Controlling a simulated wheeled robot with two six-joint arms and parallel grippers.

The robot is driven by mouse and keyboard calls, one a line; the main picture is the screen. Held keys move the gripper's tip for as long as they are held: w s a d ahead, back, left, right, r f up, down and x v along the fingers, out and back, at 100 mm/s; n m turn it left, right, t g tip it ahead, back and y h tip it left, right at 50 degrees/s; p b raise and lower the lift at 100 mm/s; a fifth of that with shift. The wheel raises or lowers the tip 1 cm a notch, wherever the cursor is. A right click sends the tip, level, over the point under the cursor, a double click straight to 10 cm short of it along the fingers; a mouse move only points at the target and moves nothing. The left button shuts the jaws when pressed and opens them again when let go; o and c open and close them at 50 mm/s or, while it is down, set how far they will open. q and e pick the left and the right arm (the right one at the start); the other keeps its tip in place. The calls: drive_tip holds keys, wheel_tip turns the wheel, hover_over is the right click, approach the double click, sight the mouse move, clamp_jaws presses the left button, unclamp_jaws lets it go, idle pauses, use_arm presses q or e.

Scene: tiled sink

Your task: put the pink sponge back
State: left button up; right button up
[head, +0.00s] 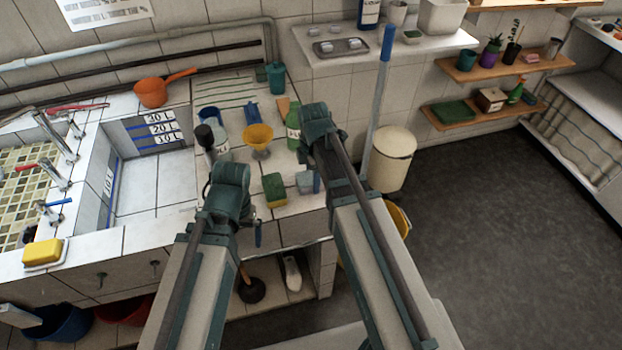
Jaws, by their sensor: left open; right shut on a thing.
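My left gripper (210,190) is over the front of the tiled counter, left of a green and yellow sponge (274,190). It is open; its fingertips are mostly hidden by its own wrist. My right gripper (306,150) is over the counter's right end, beside the green bottle (293,125). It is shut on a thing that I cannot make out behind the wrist. A small pink item (531,58) lies on the upper wooden shelf at the right; it is too small to tell whether it is the pink sponge. No other pink sponge shows.
A yellow sponge (42,252) lies on the sink's front left edge. A blue pole (381,105) and cream bin (393,160) stand right of my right arm. The floor further right is clear.

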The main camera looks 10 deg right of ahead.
drive_tip(key=shift+f, duration=0.15)
drive_tip(key=o, duration=1.4)
wheel_tip(320, 180, up, 12)
drive_tip(key=p, duration=1.2)
drive_tip(key=shift+r, duration=0.2)
drive_tip(key=shift+f, duration=0.15)
wheel_tip(320, 180, down, 12)
drive_tip(key=b, duration=1.2)
